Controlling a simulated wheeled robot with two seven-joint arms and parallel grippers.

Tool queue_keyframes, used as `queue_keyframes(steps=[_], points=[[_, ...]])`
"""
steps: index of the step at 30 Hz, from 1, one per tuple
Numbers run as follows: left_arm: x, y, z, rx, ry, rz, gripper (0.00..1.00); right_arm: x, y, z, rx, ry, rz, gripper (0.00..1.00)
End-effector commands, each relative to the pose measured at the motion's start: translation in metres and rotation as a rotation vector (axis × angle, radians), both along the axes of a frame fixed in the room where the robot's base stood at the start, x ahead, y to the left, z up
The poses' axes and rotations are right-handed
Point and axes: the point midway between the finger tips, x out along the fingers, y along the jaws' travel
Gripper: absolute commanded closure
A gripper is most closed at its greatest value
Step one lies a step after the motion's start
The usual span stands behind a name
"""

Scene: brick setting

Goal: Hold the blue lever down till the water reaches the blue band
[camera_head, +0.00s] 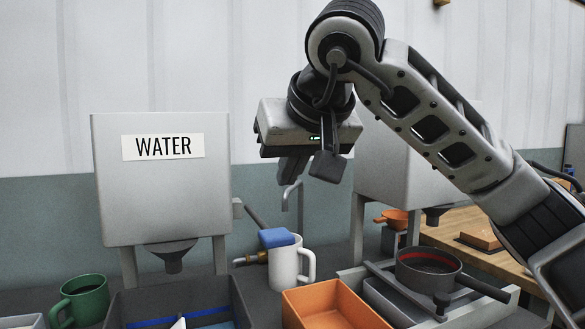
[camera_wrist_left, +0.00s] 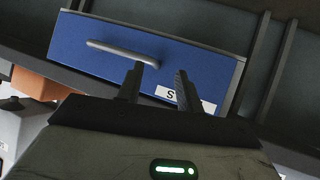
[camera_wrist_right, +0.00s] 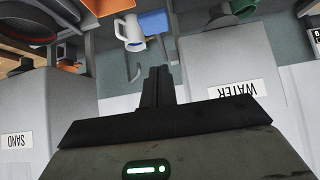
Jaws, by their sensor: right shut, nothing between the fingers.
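In the right wrist view the blue pad (camera_wrist_right: 153,22) shows beside the mug (camera_wrist_right: 130,32). A blue band (camera_head: 180,317) runs along the inner wall of a dark grey tub (camera_head: 118,309) below the tank; the water level cannot be made out. My right gripper (camera_head: 290,177) is shut and empty, above the pad and apart from it. My left gripper (camera_wrist_left: 157,82) is open and empty before a blue drawer (camera_wrist_left: 95,52).
A green mug (camera_head: 82,302) stands left of the tub. An orange bin (camera_head: 330,305) and a round dark pan (camera_head: 428,268) stand to the right. A bent grey pipe (camera_head: 291,197) rises behind the white mug. The SAND tank (camera_wrist_right: 40,105) shows in the right wrist view.

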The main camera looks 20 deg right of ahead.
Motion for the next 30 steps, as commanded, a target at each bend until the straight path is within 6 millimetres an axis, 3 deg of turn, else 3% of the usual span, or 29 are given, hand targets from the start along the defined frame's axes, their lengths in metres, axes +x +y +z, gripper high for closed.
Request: queue_keyframes(steps=[9,15,30], points=[[0.0,0.0,0.002,0.002,-0.001,0.0,0.64,0.046,0.002,-0.05,0.0,0.005,0.0,1.0],[0.001,0.0,0.001,0.002,-0.004,0.0,0.64,0.044,0.001,-0.077,-0.001,0.002,0.0,1.0],[0.005,0.0,0.003,0.001,-0.013,0.0,0.64,0.044,0.002,-0.085,0.001,-0.002,0.001,1.0]])
